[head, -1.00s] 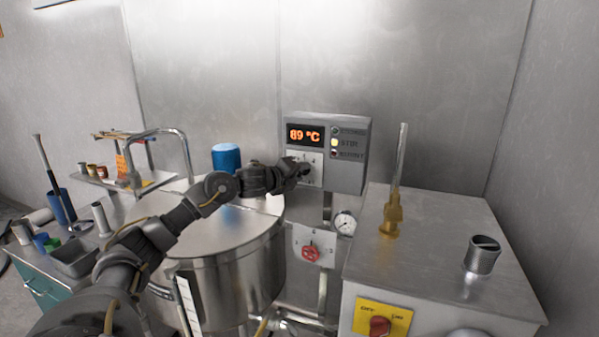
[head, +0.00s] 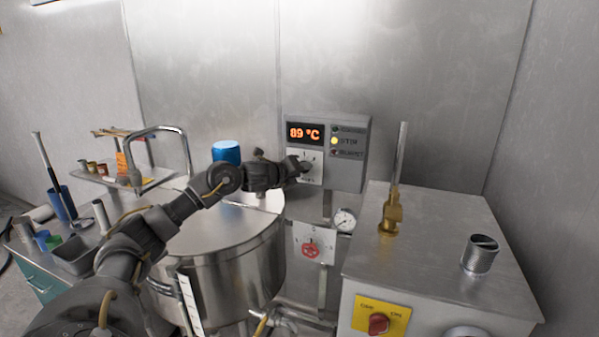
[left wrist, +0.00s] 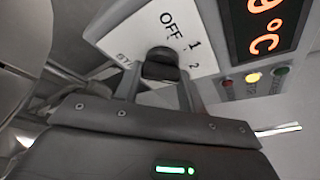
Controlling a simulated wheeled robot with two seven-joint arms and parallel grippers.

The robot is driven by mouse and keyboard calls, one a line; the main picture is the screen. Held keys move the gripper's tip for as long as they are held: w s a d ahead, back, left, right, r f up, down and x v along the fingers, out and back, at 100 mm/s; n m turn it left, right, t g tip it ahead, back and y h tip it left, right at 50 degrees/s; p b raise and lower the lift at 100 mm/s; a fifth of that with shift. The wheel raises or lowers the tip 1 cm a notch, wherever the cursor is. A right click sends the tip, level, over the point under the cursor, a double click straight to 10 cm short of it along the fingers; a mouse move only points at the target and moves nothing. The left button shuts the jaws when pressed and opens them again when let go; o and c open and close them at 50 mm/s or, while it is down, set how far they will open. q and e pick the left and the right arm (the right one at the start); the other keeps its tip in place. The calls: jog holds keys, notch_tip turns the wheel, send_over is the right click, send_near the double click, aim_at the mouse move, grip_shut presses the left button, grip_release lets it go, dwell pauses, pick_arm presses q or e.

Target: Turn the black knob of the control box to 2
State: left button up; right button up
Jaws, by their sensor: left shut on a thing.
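The grey control box (head: 350,172) is on the back wall in the head view. Its display (head: 304,133) reads 89 °C in orange. In the left wrist view its white dial plate (left wrist: 205,60) shows OFF, 1 and 2, plus a word partly hidden at the left. The black knob (left wrist: 161,64) sits on this plate between the fingers of my left gripper (left wrist: 160,82), which is shut on it. In the head view my left gripper (head: 303,167) covers most of the knob. I cannot tell which mark the knob points to. My right gripper is not in view.
A lit yellow lamp (head: 334,141) is on the box beside the display. A large steel pot (head: 240,262) lies under my left arm. A metal cabinet (head: 440,255) with a brass fitting (head: 391,212) stands right.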

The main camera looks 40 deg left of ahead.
pick_arm(q)
jog(key=o, duration=1)
jog(key=shift+f, duration=0.1)
jog(key=shift+b+v, duration=1.7)
jog(key=shift+v, duration=3.7)
